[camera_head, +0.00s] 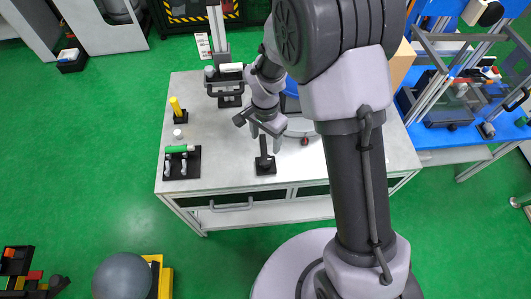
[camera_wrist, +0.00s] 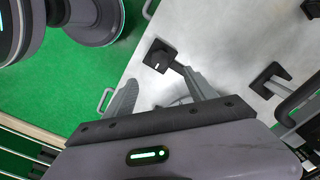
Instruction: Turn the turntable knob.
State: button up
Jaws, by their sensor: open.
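A pale round disc, which looks like the turntable (camera_head: 299,126), sits on the grey table, mostly hidden behind my arm. A small dark red knob-like part (camera_head: 305,141) shows at its front edge. My gripper (camera_head: 266,138) points down over the table, left of that part, open with nothing between its fingers. A black post on a square base (camera_head: 265,167) stands just below my gripper. In the wrist view, the post's base (camera_wrist: 158,56) lies beyond the fingertips, and the post reaches toward the right finger.
A black handle (camera_head: 226,91) stands behind. A blue bench (camera_head: 445,135) is at right. The table's left middle is clear.

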aim_at(266, 159)
notch_tip(266, 159, down, 12)
jog(key=b, duration=0.3)
jog(key=shift+r, duration=0.15)
jog(key=shift+c, duration=0.5)
jog(key=c, duration=1.3)
jog(key=shift+n, duration=0.3)
jog(key=n, duration=0.4)
jog(key=shift+n, duration=2)
